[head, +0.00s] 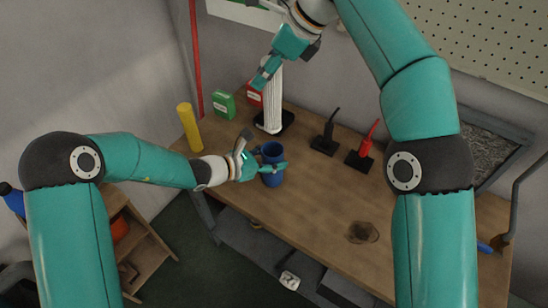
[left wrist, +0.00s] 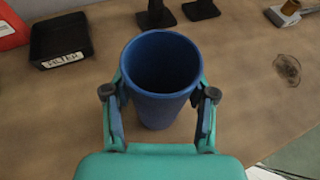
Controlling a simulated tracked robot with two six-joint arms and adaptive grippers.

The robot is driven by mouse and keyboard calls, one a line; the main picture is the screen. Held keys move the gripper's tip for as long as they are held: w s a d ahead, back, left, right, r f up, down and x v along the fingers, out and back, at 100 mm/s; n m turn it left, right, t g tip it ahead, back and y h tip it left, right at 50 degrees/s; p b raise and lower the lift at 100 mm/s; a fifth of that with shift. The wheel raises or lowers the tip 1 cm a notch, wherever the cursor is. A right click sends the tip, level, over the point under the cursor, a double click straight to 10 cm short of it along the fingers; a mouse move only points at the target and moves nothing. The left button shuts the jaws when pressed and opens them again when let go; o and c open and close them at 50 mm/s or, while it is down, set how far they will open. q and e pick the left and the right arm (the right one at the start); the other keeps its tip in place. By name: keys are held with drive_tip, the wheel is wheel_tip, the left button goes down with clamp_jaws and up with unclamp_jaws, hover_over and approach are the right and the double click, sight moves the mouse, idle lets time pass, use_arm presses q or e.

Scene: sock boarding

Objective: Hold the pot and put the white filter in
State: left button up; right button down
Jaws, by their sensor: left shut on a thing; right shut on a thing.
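The blue pot (head: 272,174) stands upright near the table's left front edge. My left gripper (head: 262,167) is shut around it; the left wrist view shows a finger on each side of the pot (left wrist: 162,72). Its mouth is open, and I see no filter inside. The white ribbed filter (head: 270,100) is upright, behind the pot. My right gripper (head: 266,76) is shut on its upper end from above. Below it is a black tray (head: 288,118); in the left wrist view the labelled tray (left wrist: 60,40) looks empty, so the filter appears raised above it.
Green box (head: 223,104), red box (head: 254,94) and yellow cylinder (head: 189,127) stand at the back left. A black tool (head: 327,134) and a red tool (head: 364,144) stand on black bases to the right. A dark round patch (head: 362,232) lies in front. The table's middle is clear.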

sight(267, 118)
drive_tip(key=shift+f, duration=6)
drive_tip(key=c, duration=0.6)
unclamp_jaws()
use_arm(q)
drive_tip(key=o, duration=1.3)
use_arm(e)
drive_tip(key=v, duration=1.2)
drive_tip(key=shift+w, duration=0.1)
